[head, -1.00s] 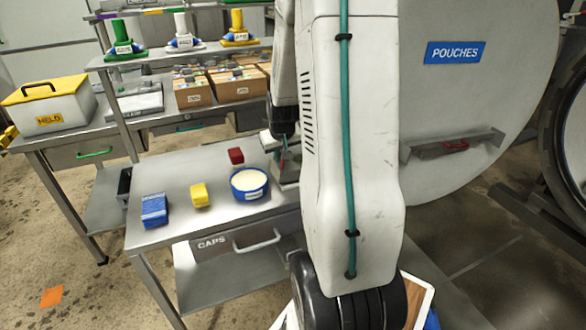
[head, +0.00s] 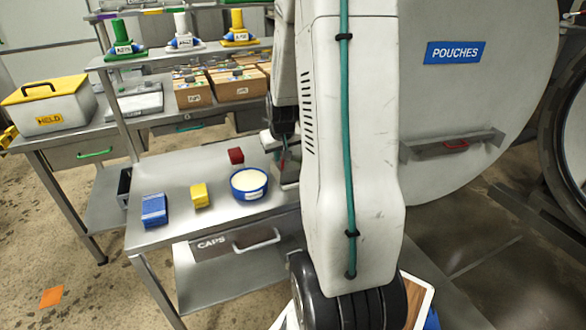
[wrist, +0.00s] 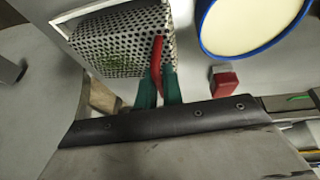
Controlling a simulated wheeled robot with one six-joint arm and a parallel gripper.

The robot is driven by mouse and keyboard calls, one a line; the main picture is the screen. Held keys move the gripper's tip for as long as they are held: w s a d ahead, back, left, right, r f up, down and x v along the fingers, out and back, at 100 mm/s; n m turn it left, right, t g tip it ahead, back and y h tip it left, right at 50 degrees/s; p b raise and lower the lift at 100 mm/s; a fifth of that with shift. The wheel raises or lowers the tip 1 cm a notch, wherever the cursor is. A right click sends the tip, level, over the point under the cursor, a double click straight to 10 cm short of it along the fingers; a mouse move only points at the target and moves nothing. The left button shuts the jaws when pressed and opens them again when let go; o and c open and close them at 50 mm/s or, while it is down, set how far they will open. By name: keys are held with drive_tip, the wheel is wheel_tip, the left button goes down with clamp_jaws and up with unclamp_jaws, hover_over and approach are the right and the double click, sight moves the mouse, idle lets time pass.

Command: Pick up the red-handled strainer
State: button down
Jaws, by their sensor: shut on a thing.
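The strainer (wrist: 120,42) is a perforated metal basket with a red handle (wrist: 157,66), at the upper left of the wrist view. Green residue shows on its mesh. My gripper (wrist: 159,90) has green fingers, one on each side of the red handle, and is shut on it. In the head view my gripper (head: 283,158) is low over the right part of the steel table, mostly hidden by my arm. I cannot tell whether the basket is clear of the surface below it.
A yellow block (head: 200,195) and a blue box (head: 154,209) stand farther left on the steel table (head: 175,175). The large round door (head: 470,90) is at the right.

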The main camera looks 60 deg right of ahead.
drive_tip(key=shift+r, duration=0.1)
idle(0.4)
wheel_tip(320, 180, up, 18)
idle(0.4)
wheel_tip(320, 180, up, 3)
drive_tip(key=shift+r, duration=0.2)
idle(0.5)
